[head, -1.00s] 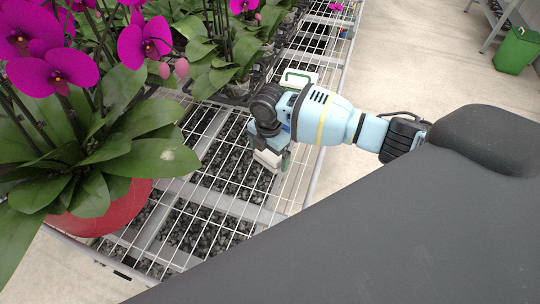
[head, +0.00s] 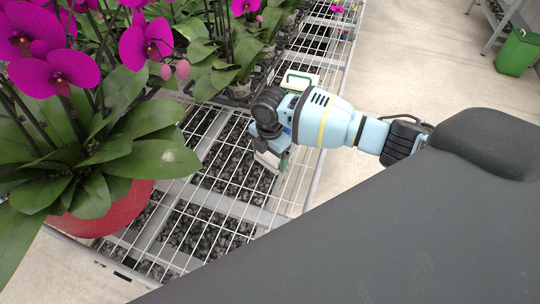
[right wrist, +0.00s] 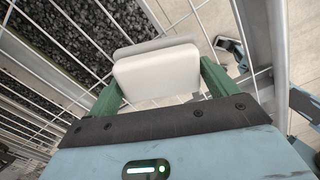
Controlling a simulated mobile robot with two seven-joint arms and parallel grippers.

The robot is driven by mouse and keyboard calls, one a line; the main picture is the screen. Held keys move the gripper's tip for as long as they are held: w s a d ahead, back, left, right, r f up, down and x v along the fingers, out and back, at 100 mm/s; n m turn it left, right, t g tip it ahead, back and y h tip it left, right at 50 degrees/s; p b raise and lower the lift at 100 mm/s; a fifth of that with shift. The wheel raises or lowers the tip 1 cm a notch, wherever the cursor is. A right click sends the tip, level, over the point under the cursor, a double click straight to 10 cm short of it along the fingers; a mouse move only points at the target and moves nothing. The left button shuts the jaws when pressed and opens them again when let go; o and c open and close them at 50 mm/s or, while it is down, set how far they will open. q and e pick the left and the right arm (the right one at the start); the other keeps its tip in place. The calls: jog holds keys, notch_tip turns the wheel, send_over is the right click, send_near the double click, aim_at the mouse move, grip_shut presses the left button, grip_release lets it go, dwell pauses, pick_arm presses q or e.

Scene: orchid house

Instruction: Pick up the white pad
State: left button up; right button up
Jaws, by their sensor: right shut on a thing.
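The white pad (right wrist: 157,76) shows in the right wrist view, between the two green fingers of my right gripper (right wrist: 158,84). The fingers are shut on its two sides. In the head view the white pad (head: 268,161) shows as a small pale piece under my right gripper (head: 272,158), close above the wire bench. Whether the pad touches the wire mesh is hard to tell. My left gripper is not in view.
The wire mesh bench (head: 200,215) has dark gravel beneath it. A red pot (head: 108,212) with a magenta orchid stands at the left, and more orchids stand behind. A white box with a green handle (head: 298,80) is just beyond my right arm. A green bin (head: 517,53) stands far right.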

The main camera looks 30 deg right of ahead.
aim_at(269, 153)
jog(key=shift+r, duration=0.5)
notch_tip(269, 153, up, 2)
jog(key=shift+r, duration=0.25)
jog(key=s+a, duration=0.1)
jog(key=s, duration=0.3)
jog(key=s+a+p, duration=0.1)
jog(key=s+a, duration=0.1)
jog(key=s, duration=0.2)
jog(key=s+a+r, duration=0.1)
jog(key=s+a, duration=0.1)
jog(key=s, duration=0.3)
jog(key=shift+s+p, duration=0.1)
jog(key=shift+p, duration=0.25)
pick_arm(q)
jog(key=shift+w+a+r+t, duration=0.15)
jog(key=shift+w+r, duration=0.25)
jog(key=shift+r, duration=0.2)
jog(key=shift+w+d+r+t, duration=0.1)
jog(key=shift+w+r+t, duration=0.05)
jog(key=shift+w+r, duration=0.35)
pick_arm(e)
jog(key=shift+s+a, duration=0.25)
jog(key=shift+s, duration=0.65)
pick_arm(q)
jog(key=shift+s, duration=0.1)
